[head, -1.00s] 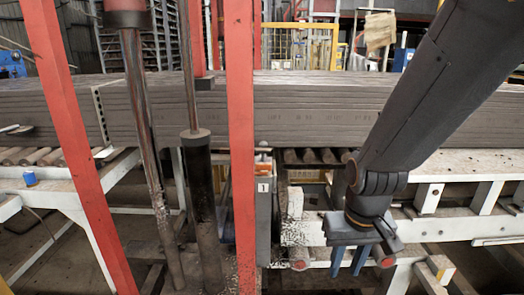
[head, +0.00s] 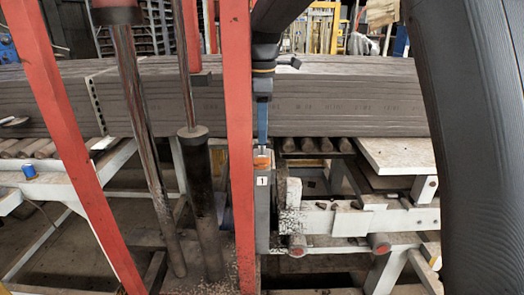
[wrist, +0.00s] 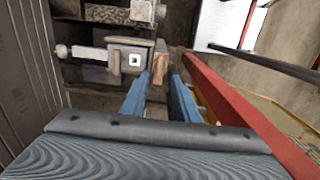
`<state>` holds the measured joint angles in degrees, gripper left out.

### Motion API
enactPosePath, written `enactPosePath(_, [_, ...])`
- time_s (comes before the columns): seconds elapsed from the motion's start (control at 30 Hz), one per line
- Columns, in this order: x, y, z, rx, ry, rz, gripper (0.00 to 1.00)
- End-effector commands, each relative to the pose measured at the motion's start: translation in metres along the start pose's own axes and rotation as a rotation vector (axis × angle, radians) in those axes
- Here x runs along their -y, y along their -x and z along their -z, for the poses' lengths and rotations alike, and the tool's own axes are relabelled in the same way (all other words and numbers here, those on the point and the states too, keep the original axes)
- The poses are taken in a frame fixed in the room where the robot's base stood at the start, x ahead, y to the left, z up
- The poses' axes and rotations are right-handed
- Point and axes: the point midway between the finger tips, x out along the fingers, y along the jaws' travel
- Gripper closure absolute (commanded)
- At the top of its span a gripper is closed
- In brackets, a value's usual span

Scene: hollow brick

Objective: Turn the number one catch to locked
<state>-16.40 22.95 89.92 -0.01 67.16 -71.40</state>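The number one catch is a grey upright housing (head: 262,205) with a white "1" label (head: 262,181) and an orange piece (head: 262,161) at its top, beside the red post in the head view. My gripper (head: 263,143) points down just above the orange piece. In the wrist view my gripper (wrist: 160,84) has its two blue fingers apart, with nothing held between them. An orange-brown piece (wrist: 160,66) shows just beyond the fingertips, roughly in line with the gap. I cannot tell whether the fingers touch it, nor which position the catch is in.
A red post (head: 240,120) stands close left of the catch. A long stack of grey boards (head: 340,98) runs behind. A dark cylinder (head: 200,190) stands further left. A white roller frame (head: 340,222) lies to the right. A red bar (wrist: 240,115) runs close right in the wrist view.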

Motion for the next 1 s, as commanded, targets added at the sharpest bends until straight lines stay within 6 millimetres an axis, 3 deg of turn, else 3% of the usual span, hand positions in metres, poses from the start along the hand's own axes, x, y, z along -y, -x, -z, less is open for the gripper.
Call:
enactPosePath(0.53, [0.001, -0.068, 0.001, 0.001, 0.005, 0.002, 0.72])
enactPosePath(0.9, [0.000, -0.076, 0.001, 0.000, 0.004, -0.001, 0.72])
enactPosePath(1.0, [0.000, -0.076, 0.001, 0.000, 0.004, -0.001, 0.87])
